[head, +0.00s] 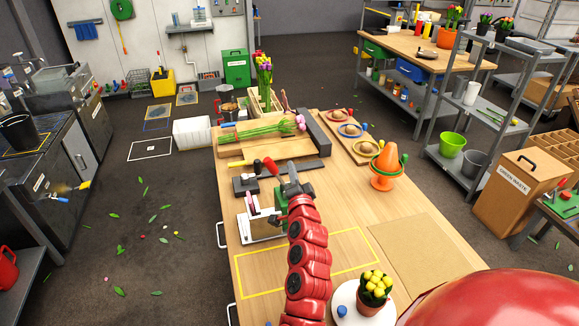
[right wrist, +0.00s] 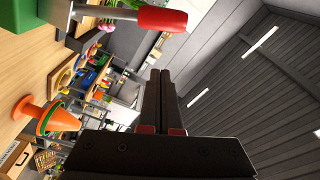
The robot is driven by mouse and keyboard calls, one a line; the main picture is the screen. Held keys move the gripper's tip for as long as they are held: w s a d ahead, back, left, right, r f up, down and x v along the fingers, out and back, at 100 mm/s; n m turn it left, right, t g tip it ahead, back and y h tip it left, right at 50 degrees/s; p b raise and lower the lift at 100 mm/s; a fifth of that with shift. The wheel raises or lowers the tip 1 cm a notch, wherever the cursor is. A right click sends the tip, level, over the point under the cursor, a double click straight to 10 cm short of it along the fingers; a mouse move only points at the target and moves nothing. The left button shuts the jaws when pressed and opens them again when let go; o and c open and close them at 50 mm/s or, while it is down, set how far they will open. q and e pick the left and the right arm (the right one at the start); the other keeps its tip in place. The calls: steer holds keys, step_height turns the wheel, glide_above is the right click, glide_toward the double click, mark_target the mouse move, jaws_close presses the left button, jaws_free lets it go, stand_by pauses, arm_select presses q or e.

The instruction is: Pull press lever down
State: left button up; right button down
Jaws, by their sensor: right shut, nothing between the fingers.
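The press lever shows in the right wrist view as a grey metal bar (right wrist: 108,12) with a red handle (right wrist: 162,18). A green body (right wrist: 22,14), apparently the press, is beside the bar at the upper left. My right gripper's fingers (right wrist: 165,72) are shut and empty. In the right wrist view they are just below the red handle, with a visible gap. My left gripper is not in view.
An orange cone (head: 386,163) with rings stands at the table's right. A potted yellow plant (head: 375,287) is on a white round stand near the front. Pink tulips (head: 270,129) lie behind the press. The brown mat (head: 420,250) at the right is clear.

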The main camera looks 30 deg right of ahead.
steer(key=s+d+r+n+y+b, duration=0.1)
steer(key=d+n+y+b, duration=0.1)
steer(key=d+y, duration=0.35)
steer(key=n+g+y, duration=0.3)
steer(key=n+y, duration=0.1)
steer(key=y, duration=0.2)
glide_above(278, 175)
steer(key=s+d, duration=0.1)
steer(key=s, duration=0.1)
steer(key=shift+s+d+f+b, duration=0.1)
steer(key=shift+f+b, duration=0.1)
steer(key=shift+f, duration=0.3)
steer(key=shift+s+d+f+b, duration=0.1)
steer(key=shift+f+b, duration=0.05)
steer(key=shift+f, duration=0.3)
